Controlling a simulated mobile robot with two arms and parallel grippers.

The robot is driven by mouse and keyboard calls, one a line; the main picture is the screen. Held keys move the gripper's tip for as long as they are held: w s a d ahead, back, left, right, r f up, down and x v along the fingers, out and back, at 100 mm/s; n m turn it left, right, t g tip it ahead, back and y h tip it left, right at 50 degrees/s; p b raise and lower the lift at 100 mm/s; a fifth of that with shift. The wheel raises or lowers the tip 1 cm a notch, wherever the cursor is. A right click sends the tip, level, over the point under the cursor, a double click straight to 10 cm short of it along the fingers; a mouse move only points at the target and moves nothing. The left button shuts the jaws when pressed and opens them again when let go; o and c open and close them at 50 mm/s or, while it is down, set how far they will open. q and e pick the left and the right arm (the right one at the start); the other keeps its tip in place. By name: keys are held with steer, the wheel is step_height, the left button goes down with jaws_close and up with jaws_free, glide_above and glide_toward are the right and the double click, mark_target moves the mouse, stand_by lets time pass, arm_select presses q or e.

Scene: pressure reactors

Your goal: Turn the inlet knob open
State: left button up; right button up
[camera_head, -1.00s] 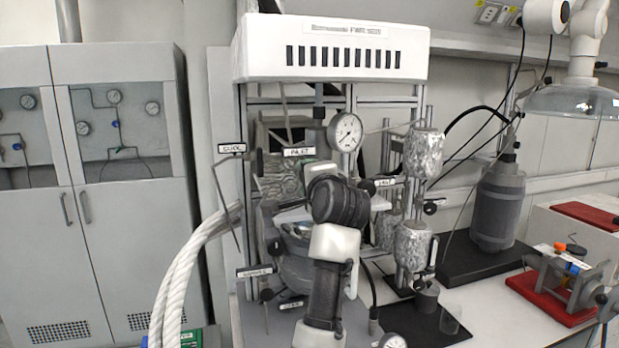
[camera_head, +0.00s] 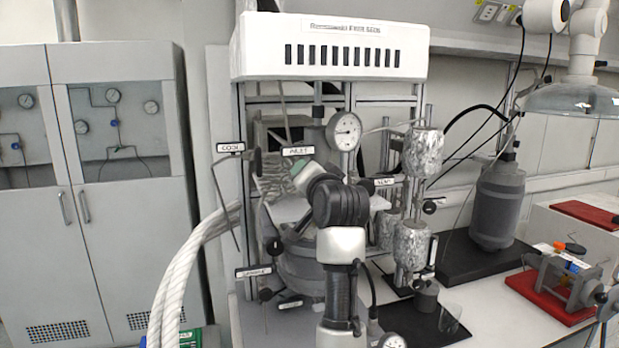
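The reactor stands in the middle, and its INLET label (camera_head: 298,150) shows below the white top housing. The inlet knob itself does not show clearly; my arm and hand cover much of the area just under and right of the label. One arm of mine, which looks like the right one, rises from the bottom middle. Its black wrist is in front of the reactor. My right gripper (camera_head: 308,177) points away toward the reactor, just below the INLET label. Its fingertips are hidden or too small to tell open from shut. My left gripper is not in view.
The COOL knob (camera_head: 257,161) is left of the label and the VENT knob (camera_head: 366,186) right of it. A pressure gauge (camera_head: 344,131) is above my wrist. Foil-wrapped cylinders (camera_head: 411,245) stand close on the right. White hoses (camera_head: 187,270) run on the left.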

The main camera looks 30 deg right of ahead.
steer(key=shift+s+r, duration=0.1)
steer(key=shift+r, duration=0.15)
steer(key=o, duration=0.9)
steer(key=shift+w+f, duration=0.2)
steer(key=shift+f, duration=0.05)
steer(key=shift+s, duration=0.15)
steer(key=b+v, duration=0.5)
steer(key=v, duration=0.5)
steer(key=shift+s+a, duration=0.15)
steer(key=shift+s, duration=0.1)
